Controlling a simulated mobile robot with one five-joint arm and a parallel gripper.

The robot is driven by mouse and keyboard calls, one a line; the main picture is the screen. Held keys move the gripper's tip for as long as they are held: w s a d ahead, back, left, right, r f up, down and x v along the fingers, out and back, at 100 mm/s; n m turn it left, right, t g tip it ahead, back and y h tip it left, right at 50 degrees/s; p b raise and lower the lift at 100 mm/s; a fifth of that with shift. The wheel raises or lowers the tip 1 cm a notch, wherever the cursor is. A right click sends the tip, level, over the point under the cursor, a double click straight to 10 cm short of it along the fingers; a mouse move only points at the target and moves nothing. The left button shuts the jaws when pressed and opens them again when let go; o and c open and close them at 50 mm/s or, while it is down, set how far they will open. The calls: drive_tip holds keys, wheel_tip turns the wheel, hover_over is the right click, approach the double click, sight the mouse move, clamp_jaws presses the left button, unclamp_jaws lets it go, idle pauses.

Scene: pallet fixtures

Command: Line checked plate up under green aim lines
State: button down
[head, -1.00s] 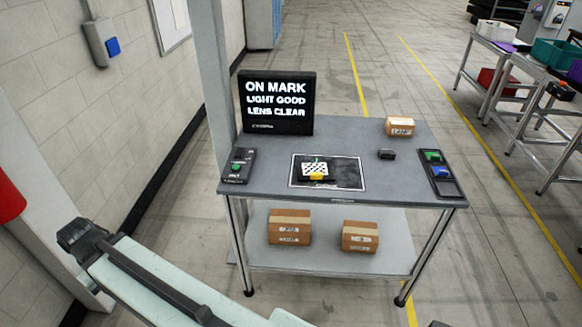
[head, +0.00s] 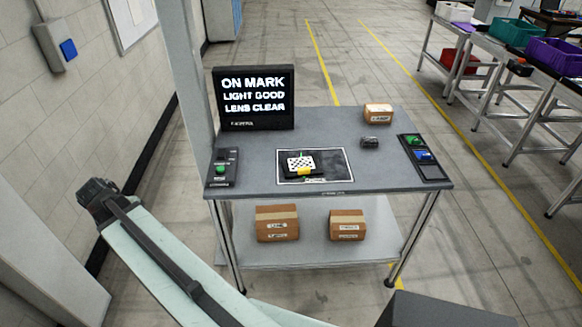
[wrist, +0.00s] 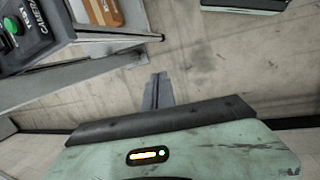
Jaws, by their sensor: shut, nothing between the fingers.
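The checked plate (head: 301,162), black and white with a yellow tab (head: 304,174) at its front, lies on the dark mat (head: 335,168) on the table. A small bit of green aim line (head: 300,154) shows at the plate; how exactly they line up is too small to tell. The screen (head: 253,97) reads ON MARK, LIGHT GOOD, LENS CLEAR. My gripper (wrist: 157,90) is shut and empty in the wrist view, over the floor, away from the plate. The plate is not in the wrist view.
A control box with a green button (head: 221,168) stands at the table's left. A panel with green and blue buttons (head: 425,157), a small dark block (head: 370,143) and a carton (head: 378,114) are at the right. Two cartons (head: 277,222) sit on the lower shelf.

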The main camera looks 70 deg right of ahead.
drive_tip(key=s+d+r+n+g+h, duration=0.15)
drive_tip(key=s+d, duration=0.35)
drive_tip(key=d, duration=0.5)
drive_tip(key=s+d+r+n+g+h, duration=0.1)
drive_tip(key=s+d+r, duration=0.1)
drive_tip(key=s+d, duration=0.65)
drive_tip(key=n+g+p, duration=0.1)
drive_tip(key=n+g, duration=0.2)
approach(299, 169)
drive_tip(key=w+a+r, duration=0.2)
drive_tip(key=w+a, duration=0.3)
drive_tip(key=shift+h, duration=0.25)
drive_tip(key=b+x, duration=0.2)
drive_tip(key=x, duration=0.1)
drive_tip(key=b+x, duration=0.3)
drive_tip(key=x, duration=0.1)
drive_tip(key=f+b+x, duration=0.1)
drive_tip(key=b+x, duration=0.2)
drive_tip(key=shift+w+a+f, duration=0.15)
drive_tip(key=shift+a+f, duration=0.05)
drive_tip(key=shift+a, duration=0.05)
drive_tip(key=shift+s+d+r+p, duration=0.2)
drive_tip(key=shift+s+d+p, duration=0.05)
drive_tip(key=shift+s+d, duration=0.25)
drive_tip(key=shift+s+d+r+p, duration=0.2)
drive_tip(key=shift+s+d+r, duration=0.05)
drive_tip(key=shift+s+d, duration=0.65)
drive_tip(key=shift+s+d, duration=0.6)
drive_tip(key=shift+d, duration=0.05)
drive_tip(key=shift+a, duration=0.1)
